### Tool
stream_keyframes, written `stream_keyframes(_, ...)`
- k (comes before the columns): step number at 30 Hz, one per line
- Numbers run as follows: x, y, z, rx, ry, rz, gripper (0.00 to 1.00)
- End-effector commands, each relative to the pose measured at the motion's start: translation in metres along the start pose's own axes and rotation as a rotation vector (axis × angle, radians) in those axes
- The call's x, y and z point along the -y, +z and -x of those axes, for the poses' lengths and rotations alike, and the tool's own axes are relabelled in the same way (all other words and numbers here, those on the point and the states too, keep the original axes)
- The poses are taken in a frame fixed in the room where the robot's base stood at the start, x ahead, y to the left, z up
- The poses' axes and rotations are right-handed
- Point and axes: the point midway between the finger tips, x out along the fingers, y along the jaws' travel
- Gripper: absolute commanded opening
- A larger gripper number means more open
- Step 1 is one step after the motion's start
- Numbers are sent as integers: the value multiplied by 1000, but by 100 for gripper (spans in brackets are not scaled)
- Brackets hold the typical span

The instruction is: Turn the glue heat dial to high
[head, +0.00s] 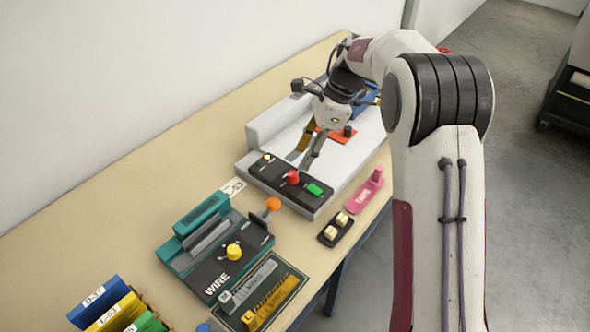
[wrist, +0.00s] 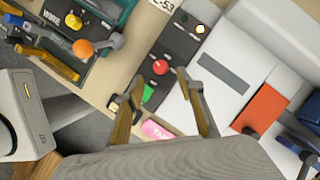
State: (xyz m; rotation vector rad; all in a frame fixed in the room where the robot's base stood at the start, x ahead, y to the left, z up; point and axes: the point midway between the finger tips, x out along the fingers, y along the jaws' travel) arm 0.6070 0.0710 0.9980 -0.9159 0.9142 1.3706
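A white machine (head: 262,124) carries a black control panel (head: 253,172) along its front. On the panel are a small pale knob or lamp (head: 267,157), a red knob (head: 292,177) and a green button (head: 314,189). No label or scale is readable, so I cannot tell which is the glue heat dial or where it is set. My gripper (head: 299,161) hangs above the machine just behind the panel, open and empty. In the wrist view my gripper (wrist: 160,75) has its fingertips apart, either side of the red knob (wrist: 160,67) in the picture; contact is not visible.
A teal machine marked WIRE (head: 190,262) with a yellow knob (head: 234,251) and an orange ball lever (head: 273,204) stands nearby. A small black tray (head: 325,239) and a pink holder (head: 366,191) sit near the table edge. The table's wall side is clear.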

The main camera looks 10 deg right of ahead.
Motion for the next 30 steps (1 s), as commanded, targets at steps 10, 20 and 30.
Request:
stream_keyframes(10,-1,0,-39,-1,3,-1,38)
stream_keyframes(20,0,0,-66,0,0,-2,38)
stream_keyframes(30,0,0,-68,0,0,-1,38)
